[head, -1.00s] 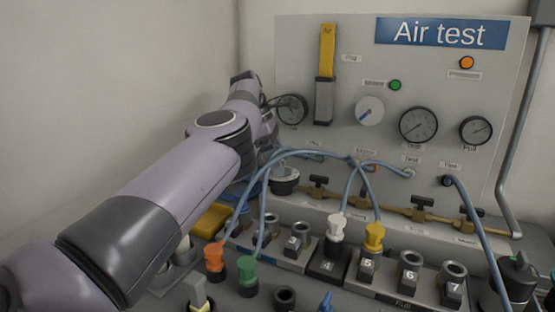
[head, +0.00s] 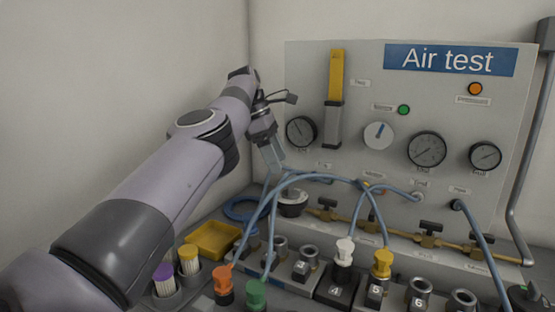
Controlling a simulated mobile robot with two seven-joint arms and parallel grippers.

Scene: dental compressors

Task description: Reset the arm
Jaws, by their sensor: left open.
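My left arm (head: 150,205) reaches in from the lower left toward the back corner, left of the air test panel (head: 345,95). Its wrist bends down, and my left gripper (head: 278,168) points downward, open, just left of the panel's lower left part. The gripper is small in the view and I see nothing held in it. It is above a dark round fitting with a pale top (head: 292,198) and the blue hoses (head: 300,180); I cannot tell the exact gap. My right gripper is out of view.
Numbered sockets with white (head: 345,250) and yellow (head: 382,262) plugs stand in front of the panel. Orange (head: 223,283) and green (head: 256,293) plugs stand nearer. A yellow tray (head: 213,240) and capped brushes (head: 189,260) sit beside my arm. The left wall is bare.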

